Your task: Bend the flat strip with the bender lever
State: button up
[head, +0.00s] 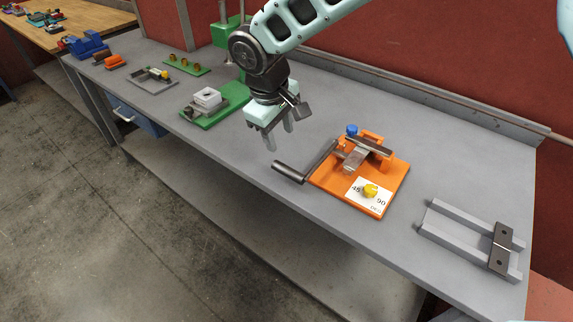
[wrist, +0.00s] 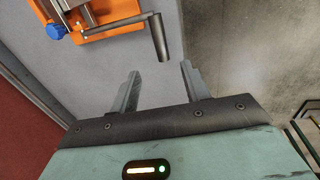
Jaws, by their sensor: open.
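The bender has an orange base (head: 392,190) and sits on the grey bench. A grey metal piece (head: 355,158), which looks like the flat strip, lies in the bender beside a dark bar. I cannot tell if it is bent. My gripper (head: 280,138) is open and empty, pointing down, above and behind the handle. In the wrist view, the handle (wrist: 159,38) shows just beyond and between my open fingers (wrist: 161,72), apart from them.
The bender carries a blue knob (head: 352,130) and a yellow knob (head: 370,190) on a white 45/90 label. A grey rail fixture (head: 455,228) lies at right. A green-based fixture (head: 225,107) stands at left.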

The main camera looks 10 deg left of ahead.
aim_at(287, 168)
jog(key=f+p, duration=0.1)
jog(key=f, duration=0.3)
jog(key=w+d+f+p, duration=0.1)
jog(key=f, duration=0.4)
jog(key=w+f+p, duration=0.1)
jog(key=f, duration=0.3)
jog(key=shift+w+d+f, duration=0.15)
jog(key=shift+d, duration=0.05)
grip_shut()
